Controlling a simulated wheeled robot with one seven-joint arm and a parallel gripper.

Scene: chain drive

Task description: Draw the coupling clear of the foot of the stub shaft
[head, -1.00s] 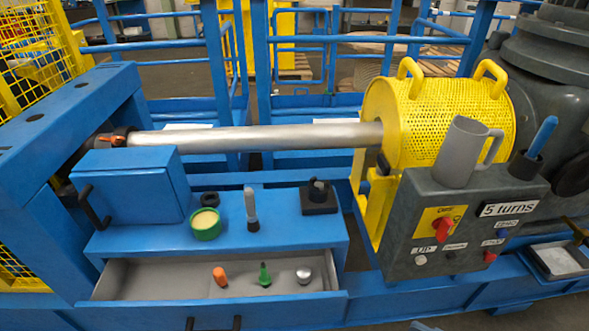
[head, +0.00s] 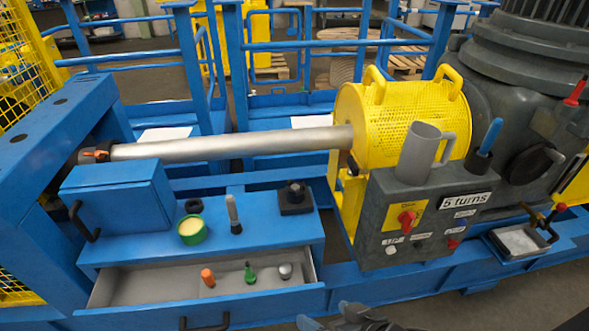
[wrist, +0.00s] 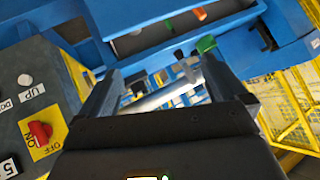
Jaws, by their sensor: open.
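An upright grey rod (head: 232,206), which looks like the stub shaft, stands on the blue cabinet top beside a green cup (head: 193,231). A dark collar (head: 236,228), which looks like the coupling, sits around its foot. In the wrist view the rod (wrist: 190,70) and dark collar (wrist: 178,54) show small and far off, between the fingers. My gripper (wrist: 160,78) is open and empty, well apart from them. In the head view only dark parts of my arm show at the bottom edge; the fingertips are not clear.
A black ring (head: 193,206) and a black block with a knob (head: 295,198) flank the rod. The open drawer (head: 150,289) in front holds orange, green and grey pieces. A blue box (head: 118,197) stands left, the grey control console (head: 372,215) right. A long steel shaft (head: 235,145) runs behind.

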